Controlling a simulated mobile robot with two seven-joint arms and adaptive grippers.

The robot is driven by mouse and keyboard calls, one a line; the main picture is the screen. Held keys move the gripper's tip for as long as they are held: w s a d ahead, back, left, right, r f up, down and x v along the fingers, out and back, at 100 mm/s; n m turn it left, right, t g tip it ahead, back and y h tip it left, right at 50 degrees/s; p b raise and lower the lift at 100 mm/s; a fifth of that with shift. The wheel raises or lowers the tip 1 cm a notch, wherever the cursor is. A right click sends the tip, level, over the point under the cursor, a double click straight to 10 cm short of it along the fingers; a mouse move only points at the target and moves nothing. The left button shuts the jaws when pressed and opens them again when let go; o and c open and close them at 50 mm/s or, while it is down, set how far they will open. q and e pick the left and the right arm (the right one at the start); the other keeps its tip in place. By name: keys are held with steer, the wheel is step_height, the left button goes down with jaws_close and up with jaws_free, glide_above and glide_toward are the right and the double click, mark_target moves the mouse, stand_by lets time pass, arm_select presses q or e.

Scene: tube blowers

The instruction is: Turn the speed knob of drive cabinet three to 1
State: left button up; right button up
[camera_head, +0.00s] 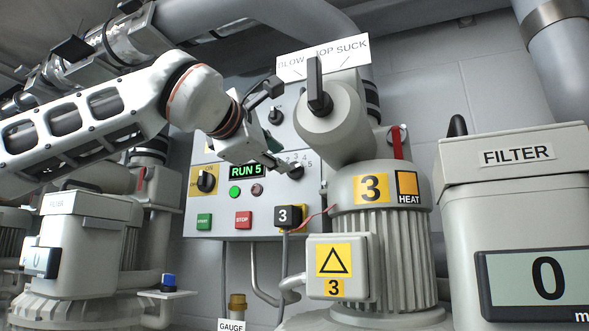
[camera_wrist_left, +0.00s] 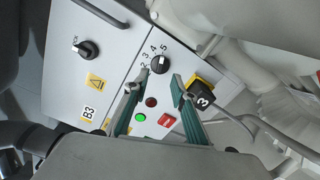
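The grey drive cabinet (camera_head: 215,223) hangs on the wall, its green display (camera_head: 246,171) reading RUN 5. Its black speed knob (camera_head: 296,171) has a scale of numbers around it. In the left wrist view the speed knob (camera_wrist_left: 160,64) lies just beyond and between the fingertips, its white mark toward the 5 side. My left gripper (camera_head: 276,128) is in front of the cabinet. In the left wrist view its green-padded fingers (camera_wrist_left: 155,84) are open with nothing between them; contact with the knob is not visible. My right gripper is not in view.
A pump marked 3 (camera_head: 371,188) with a lever-topped valve stands close right of the cabinet. A black plug (camera_head: 289,217) marked 3, a red stop button (camera_head: 243,220) and a black rotary switch (camera_head: 206,181) sit near the knob. A filter box (camera_head: 515,155) stands far right.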

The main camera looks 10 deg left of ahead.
mark_target(293, 167)
arm_select(q)
steer(key=w, duration=0.3)
steer(key=w+d+p, duration=0.1)
steer(key=w, duration=0.2)
steer(key=shift+w+d, duration=0.15)
jaws_close()
